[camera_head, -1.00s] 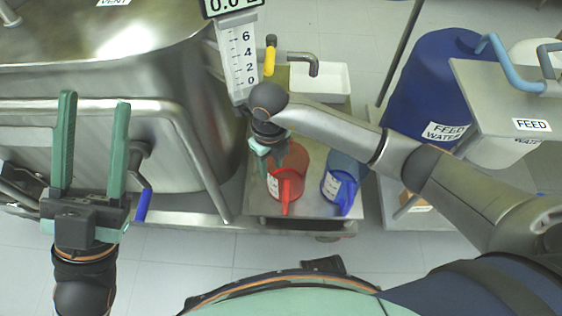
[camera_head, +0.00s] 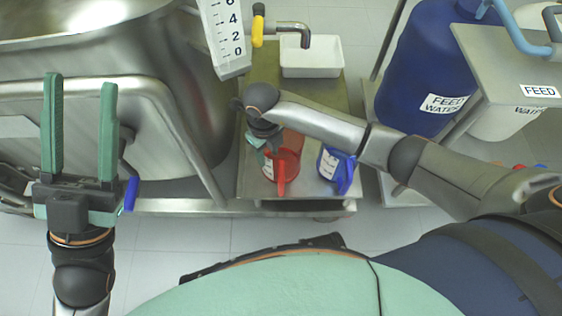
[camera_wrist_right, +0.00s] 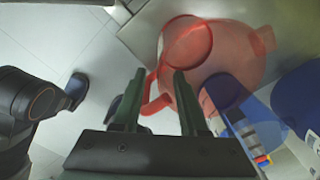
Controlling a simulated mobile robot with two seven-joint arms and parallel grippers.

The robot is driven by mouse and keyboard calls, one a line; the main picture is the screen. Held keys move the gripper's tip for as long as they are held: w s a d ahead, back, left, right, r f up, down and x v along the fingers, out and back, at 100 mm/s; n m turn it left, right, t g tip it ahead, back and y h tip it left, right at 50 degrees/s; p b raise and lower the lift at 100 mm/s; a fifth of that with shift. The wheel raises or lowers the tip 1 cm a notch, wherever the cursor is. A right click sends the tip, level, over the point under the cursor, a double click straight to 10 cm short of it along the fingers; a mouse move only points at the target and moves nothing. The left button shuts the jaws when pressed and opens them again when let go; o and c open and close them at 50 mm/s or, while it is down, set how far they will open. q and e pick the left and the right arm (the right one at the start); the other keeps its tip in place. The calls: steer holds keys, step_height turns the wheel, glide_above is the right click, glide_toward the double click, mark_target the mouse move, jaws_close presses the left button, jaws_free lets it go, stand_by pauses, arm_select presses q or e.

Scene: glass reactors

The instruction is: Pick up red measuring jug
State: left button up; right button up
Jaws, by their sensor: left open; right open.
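The red measuring jug (camera_head: 284,165) stands on the metal shelf of a cart, partly hidden by my right arm. In the right wrist view the see-through red jug (camera_wrist_right: 225,45) shows its round mouth and its handle. My right gripper (camera_head: 266,146) is at the jug in the head view. In the wrist view its open fingers (camera_wrist_right: 159,73) point at the jug, with part of the red handle seen between them. I cannot tell whether they touch it. My left gripper (camera_head: 80,80) is open and empty at the far left, before the steel vessel.
A blue jug (camera_head: 338,168) stands just right of the red one. A white tray (camera_head: 312,58) and a yellow-handled valve (camera_head: 257,25) are behind. The steel vessel (camera_head: 150,60) is at left, a blue feed water drum (camera_head: 425,70) at right.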

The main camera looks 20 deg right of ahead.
mark_target(269, 159)
step_height(269, 159, down, 4)
steer(key=shift+s+d+r+b, duration=0.1)
steer(key=shift+r+b, duration=0.1)
steer(key=shift+b, duration=0.4)
steer(key=shift+r, duration=0.1)
jaws_close()
stand_by(0.8)
